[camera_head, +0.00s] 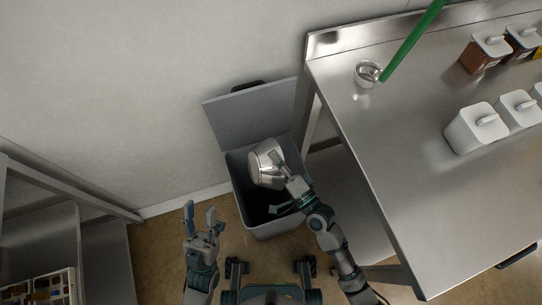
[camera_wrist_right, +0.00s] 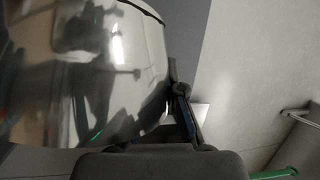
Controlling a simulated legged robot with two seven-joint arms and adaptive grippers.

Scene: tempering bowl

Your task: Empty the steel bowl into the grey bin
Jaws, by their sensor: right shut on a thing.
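The steel bowl (camera_head: 263,168) is over the opening of the grey bin (camera_head: 239,192) and is tilted well onto its side. My right gripper (camera_head: 281,172) is shut on the bowl's edge. In the right wrist view the bowl's shiny outer wall (camera_wrist_right: 85,75) fills the left half, with a finger of the gripper against its right edge. The bin's lid (camera_head: 250,115) stands open at the back. I cannot see the bowl's contents. My left gripper (camera_head: 200,212) is open and empty, left of the bin.
A steel table (camera_head: 400,130) stands right of the bin, holding a small metal cup (camera_head: 367,73), a green stick (camera_head: 412,42) and several white-lidded containers (camera_head: 477,128). A steel rack (camera_head: 60,235) stands at the left. The wall is close behind the bin.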

